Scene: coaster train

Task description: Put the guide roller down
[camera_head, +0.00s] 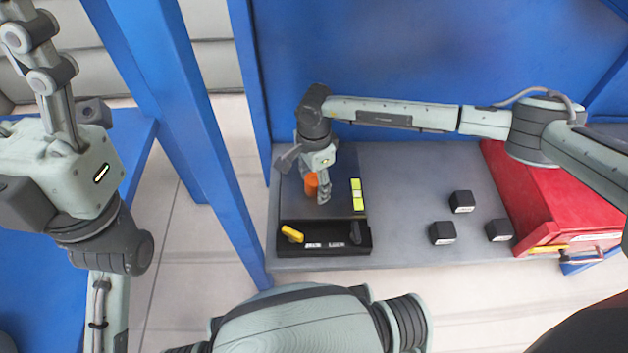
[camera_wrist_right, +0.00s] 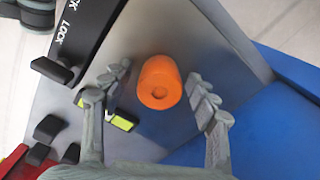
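The guide roller, an orange cylinder (camera_head: 311,185), stands upright at the left of the grey table top (camera_head: 400,185). In the right wrist view the roller (camera_wrist_right: 159,82) shows end-on between the two fingers. My right gripper (camera_head: 308,180) is over it, pointing down. Its fingers (camera_wrist_right: 160,86) are spread on either side of the roller, with a narrow gap visible on each side.
A black panel (camera_head: 323,250) with a yellow handle (camera_head: 292,234) and LOCK lettering is at the front edge. Several black cubes (camera_head: 462,201) and a red box (camera_head: 545,195) are to the right. The table's middle is clear.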

